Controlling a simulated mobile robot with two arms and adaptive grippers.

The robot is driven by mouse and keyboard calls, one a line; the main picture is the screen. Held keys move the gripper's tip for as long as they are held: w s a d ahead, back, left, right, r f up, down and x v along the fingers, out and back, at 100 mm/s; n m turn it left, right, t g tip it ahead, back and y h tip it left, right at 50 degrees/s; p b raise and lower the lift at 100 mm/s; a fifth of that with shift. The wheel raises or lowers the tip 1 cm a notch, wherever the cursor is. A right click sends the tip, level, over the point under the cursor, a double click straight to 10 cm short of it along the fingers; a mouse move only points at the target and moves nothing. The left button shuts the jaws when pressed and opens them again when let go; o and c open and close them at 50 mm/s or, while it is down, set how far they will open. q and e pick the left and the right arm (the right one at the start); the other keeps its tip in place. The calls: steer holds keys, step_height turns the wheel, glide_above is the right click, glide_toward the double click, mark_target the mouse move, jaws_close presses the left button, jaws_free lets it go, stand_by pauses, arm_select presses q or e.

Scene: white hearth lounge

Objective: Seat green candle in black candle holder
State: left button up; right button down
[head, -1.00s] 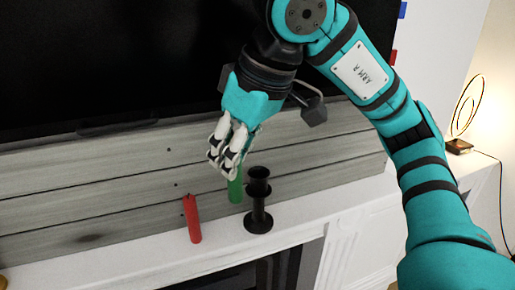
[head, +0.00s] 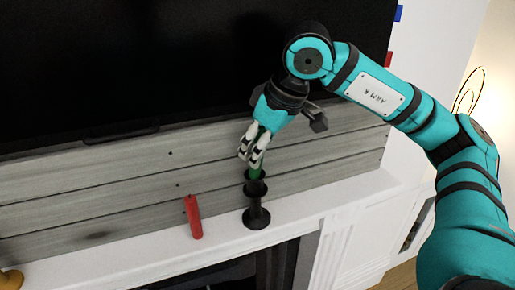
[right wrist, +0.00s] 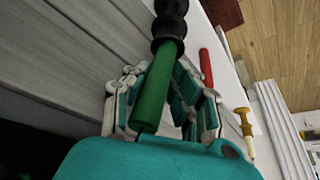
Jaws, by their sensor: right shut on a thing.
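The black candle holder (head: 257,216) stands upright on the white mantel. My right gripper (head: 251,156) is above it, with its fingers shut around the green candle (head: 256,173). In the head view the candle shows only as a short piece between the fingers and the holder's top cup. In the right wrist view the green candle (right wrist: 154,92) shows at length, and its far end meets the cup of the black holder (right wrist: 169,28). The cup hides that end, so I cannot tell how deep it sits. My left gripper is not in view.
A red candle (head: 193,217) stands on the mantel (head: 160,254) left of the holder. A yellow object (head: 11,280) is at the lower left edge. Grey planks and a dark screen (head: 180,60) rise behind. The mantel right of the holder is clear.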

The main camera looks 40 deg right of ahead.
steer(key=c, duration=1.4)
jaws_free()
steer(key=shift+a+f, duration=0.1)
steer(key=shift+f, duration=0.5)
steer(key=shift+o, duration=1.3)
steer(key=shift+w, duration=0.25)
steer(key=shift+s+r, duration=0.3)
steer(key=shift+r, duration=0.35)
steer(key=b+v, duration=0.1)
steer(key=v, duration=1)
